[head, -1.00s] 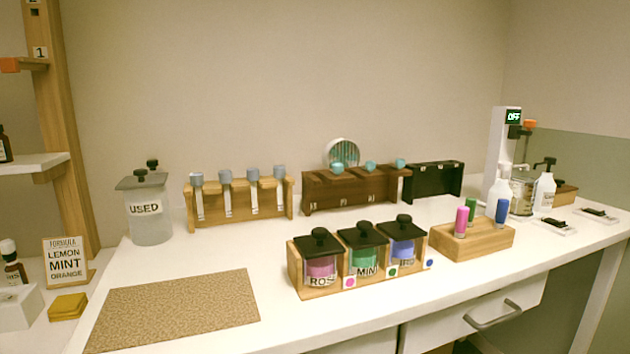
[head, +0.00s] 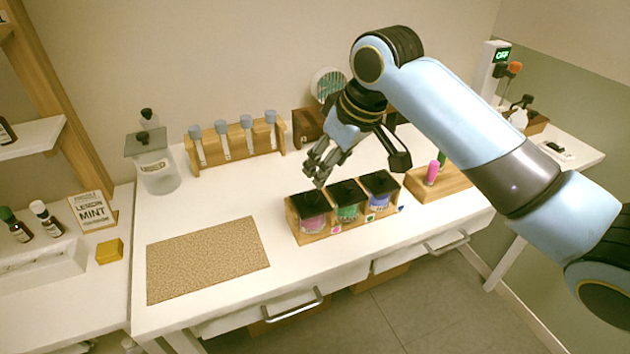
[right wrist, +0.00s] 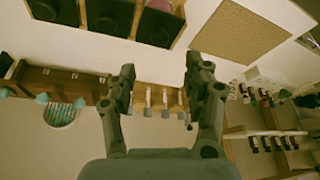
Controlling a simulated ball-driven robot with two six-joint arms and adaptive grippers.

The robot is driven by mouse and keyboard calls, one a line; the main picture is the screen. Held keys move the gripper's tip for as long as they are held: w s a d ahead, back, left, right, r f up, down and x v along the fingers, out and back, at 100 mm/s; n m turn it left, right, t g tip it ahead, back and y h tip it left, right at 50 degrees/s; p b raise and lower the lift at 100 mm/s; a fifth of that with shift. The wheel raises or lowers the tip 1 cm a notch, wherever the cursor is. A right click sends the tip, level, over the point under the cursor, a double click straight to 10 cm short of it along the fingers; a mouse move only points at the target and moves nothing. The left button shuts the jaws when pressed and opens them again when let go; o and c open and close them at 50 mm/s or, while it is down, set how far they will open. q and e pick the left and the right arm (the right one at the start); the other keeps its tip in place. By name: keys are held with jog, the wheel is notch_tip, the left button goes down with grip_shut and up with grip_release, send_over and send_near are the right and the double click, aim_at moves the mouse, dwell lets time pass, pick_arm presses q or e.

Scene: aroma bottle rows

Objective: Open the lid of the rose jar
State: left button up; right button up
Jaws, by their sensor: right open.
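The rose jar (head: 313,225), with pink contents and a black lid (head: 304,203), stands leftmost in a wooden three-jar holder (head: 340,231). Its lid is on. It also shows at the top of the right wrist view (right wrist: 160,22), which looks upside down. I cannot tell whether a fingertip touches the knob. My left gripper is not in view.
The mint jar (head: 349,210) and a blue jar (head: 379,198) stand right beside the rose jar. A brown mat (head: 208,262) lies to the left. A tube rack (head: 238,146) and a used-items jar (head: 158,180) stand behind. Bare table lies between the mat and the rack.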

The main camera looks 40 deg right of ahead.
aim_at(313, 195)
jog(key=x, duration=0.9)
jog(key=shift+w+f+p, duration=0.15)
jog(key=shift+f+p, duration=0.15)
jog(key=shift+f, duration=0.1)
grip_shut()
